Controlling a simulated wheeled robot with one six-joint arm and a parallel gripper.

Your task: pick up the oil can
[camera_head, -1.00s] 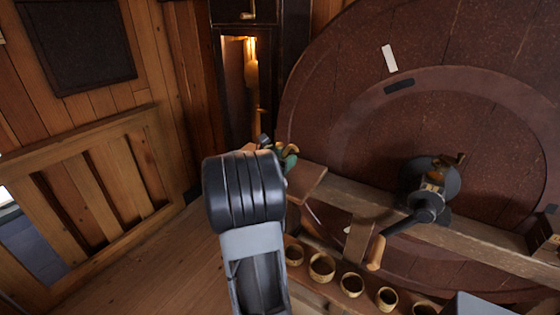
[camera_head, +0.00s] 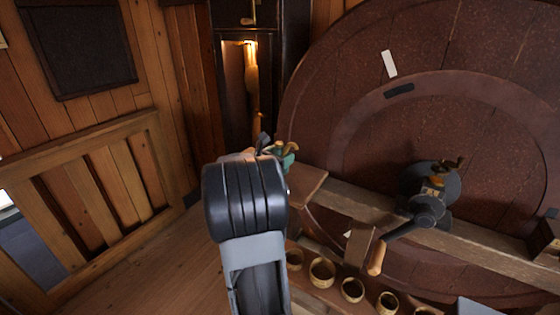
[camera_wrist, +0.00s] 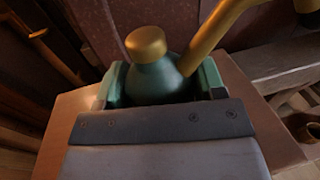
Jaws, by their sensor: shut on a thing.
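The oil can (camera_wrist: 158,80) has a green body, a brass cap and a brass spout rising to the upper right in the wrist view. My gripper (camera_wrist: 160,88) has its green-padded fingers on both sides of the can's body, shut on it. In the head view the oil can (camera_head: 284,150) shows only in part, beyond my dark arm joint, which hides most of the gripper. A small wooden shelf (camera_wrist: 75,115) lies below the can in the wrist view. I cannot tell whether the can touches it.
The small shelf (camera_head: 307,184) also shows in the head view, beside a large dark red wheel (camera_head: 450,120). A crank with a wooden handle (camera_head: 377,258) sticks out from it. Several wooden cups (camera_head: 321,271) stand in a row below. A slatted wooden panel (camera_head: 90,195) is at left.

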